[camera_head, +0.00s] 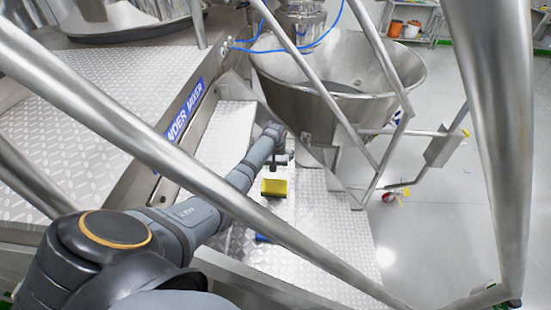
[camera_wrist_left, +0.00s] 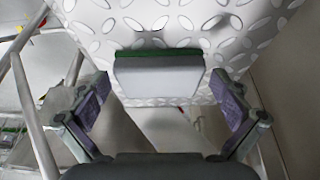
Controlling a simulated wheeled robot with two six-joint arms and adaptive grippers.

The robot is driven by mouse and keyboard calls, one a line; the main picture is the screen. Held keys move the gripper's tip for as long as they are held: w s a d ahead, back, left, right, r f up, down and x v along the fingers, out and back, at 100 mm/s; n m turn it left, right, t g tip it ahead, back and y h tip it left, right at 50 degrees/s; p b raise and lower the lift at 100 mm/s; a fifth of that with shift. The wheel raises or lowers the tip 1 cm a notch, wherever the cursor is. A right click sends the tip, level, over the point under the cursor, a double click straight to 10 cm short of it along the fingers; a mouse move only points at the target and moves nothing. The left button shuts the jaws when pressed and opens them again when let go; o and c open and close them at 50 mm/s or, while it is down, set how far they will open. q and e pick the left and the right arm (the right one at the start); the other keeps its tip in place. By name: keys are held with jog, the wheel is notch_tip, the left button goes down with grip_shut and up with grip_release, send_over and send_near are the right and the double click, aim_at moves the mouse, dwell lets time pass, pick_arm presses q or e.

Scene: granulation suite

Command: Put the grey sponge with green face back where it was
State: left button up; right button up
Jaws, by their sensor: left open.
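The grey sponge with a green face (camera_wrist_left: 158,76) shows in the left wrist view as a pale grey block with a green strip along its far edge. My left gripper (camera_wrist_left: 160,84) is open, with one finger at each side of the sponge and a small gap at both sides. In the head view my left gripper (camera_head: 280,160) is small and dark, at the end of the arm over the tread-plate step. A yellow block (camera_head: 274,187) shows just below it; I cannot tell whether it is another sponge. My right gripper is not in view.
Steel handrails (camera_head: 190,160) cross close in front of the head camera. A large steel bowl (camera_head: 340,75) stands behind the step, and the mixer's side wall (camera_head: 150,150) is to the left. A blue item (camera_head: 263,238) lies on the step (camera_head: 315,240), whose near right part is bare.

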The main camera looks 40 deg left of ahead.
pick_arm(q)
jog(key=shift+r, duration=0.5)
jog(key=v, duration=1.1)
jog(key=shift+s+r+p, duration=0.15)
jog(key=shift+r+p, duration=0.05)
jog(key=shift+p, duration=0.25)
jog(key=shift+d, duration=0.1)
